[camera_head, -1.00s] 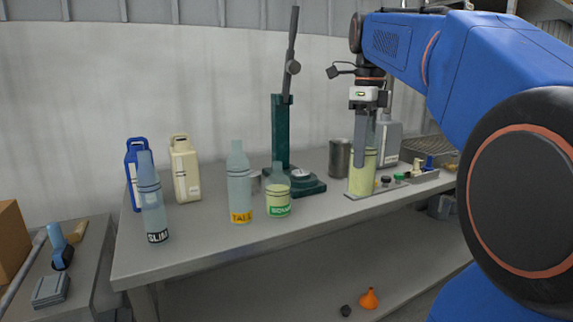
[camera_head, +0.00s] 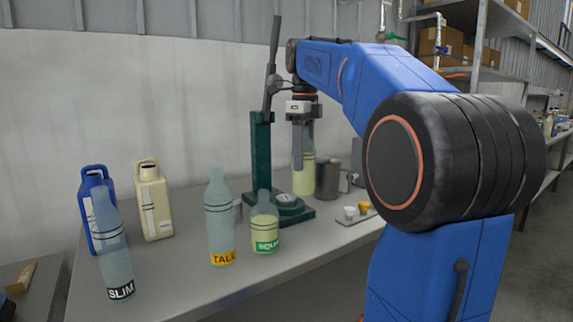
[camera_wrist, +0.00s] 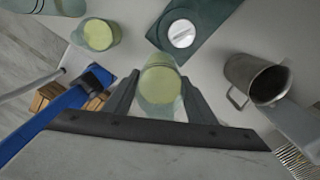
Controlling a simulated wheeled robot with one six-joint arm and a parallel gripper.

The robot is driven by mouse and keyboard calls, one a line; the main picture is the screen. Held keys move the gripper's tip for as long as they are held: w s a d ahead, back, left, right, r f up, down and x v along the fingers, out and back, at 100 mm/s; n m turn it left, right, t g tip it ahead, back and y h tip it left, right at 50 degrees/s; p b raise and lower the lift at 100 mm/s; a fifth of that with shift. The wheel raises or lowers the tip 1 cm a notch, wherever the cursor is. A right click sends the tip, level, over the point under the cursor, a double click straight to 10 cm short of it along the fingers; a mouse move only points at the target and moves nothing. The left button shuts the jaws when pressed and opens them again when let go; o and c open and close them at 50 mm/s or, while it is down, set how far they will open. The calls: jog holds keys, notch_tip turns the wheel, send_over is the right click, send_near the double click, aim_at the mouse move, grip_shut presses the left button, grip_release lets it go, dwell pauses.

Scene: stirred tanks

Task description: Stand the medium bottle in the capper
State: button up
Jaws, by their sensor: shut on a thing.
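The medium bottle, clear with pale yellow-green liquid (camera_head: 304,175), is upright in my gripper (camera_head: 303,160). My gripper is shut on it; in the wrist view the bottle (camera_wrist: 161,88) sits between the two fingers (camera_wrist: 160,100). The capper (camera_head: 262,150) is a dark green stand with a tilted lever and a flat base bearing a round pale seat (camera_head: 289,202). In the head view the bottle is just right of the capper's column, by its base. In the wrist view the seat (camera_wrist: 182,34) is ahead and slightly right, clear of the bottle. The bottle's exact height is hard to tell.
The slim bottle (camera_head: 113,250), a cream jug (camera_head: 154,205) and a blue jug (camera_head: 88,182) are farther left. A metal jug (camera_head: 328,180) stands close right of the held bottle.

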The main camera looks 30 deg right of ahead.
jog(key=w+f, duration=0.3)
jog(key=w, duration=0.5)
jog(key=shift+a+f, duration=0.15)
jog(key=shift+f, duration=0.1)
jog(key=shift+f, duration=0.1)
jog(key=o, duration=1.3)
jog(key=shift+o, duration=0.2)
notch_tip(320, 180, up, 8)
jog(key=shift+f, duration=0.15)
jog(key=shift+s, duration=0.1)
